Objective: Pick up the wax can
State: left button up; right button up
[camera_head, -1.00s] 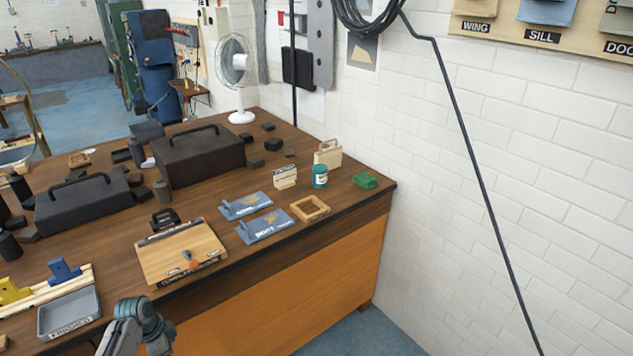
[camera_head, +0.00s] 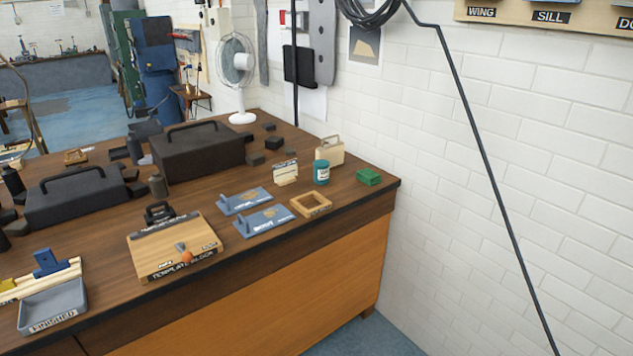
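A small teal can with a white label (camera_head: 321,172), which looks like the wax can, stands upright on the wooden workbench (camera_head: 350,211) near its right end. The label text is too small to read. A cream box with a handle (camera_head: 329,150) stands just behind it, and a cream labelled card (camera_head: 285,172) stands to its left. Neither of my grippers shows in the current view.
A green block (camera_head: 368,176) lies right of the can and a square wooden frame (camera_head: 311,204) in front of it. Blue plates (camera_head: 262,221), a template board (camera_head: 175,246), a grey tray (camera_head: 52,306) and dark toolboxes (camera_head: 197,150) lie further left. A white wall borders the bench's right.

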aim_at(322, 167)
jog(key=i+l+u, duration=0.6)
jog(key=i+u, duration=0.15)
jog(key=i, duration=0.15)
jog(key=i+l+u, duration=0.35)
jog(key=i+l, duration=0.05)
jog(key=l, duration=0.1)
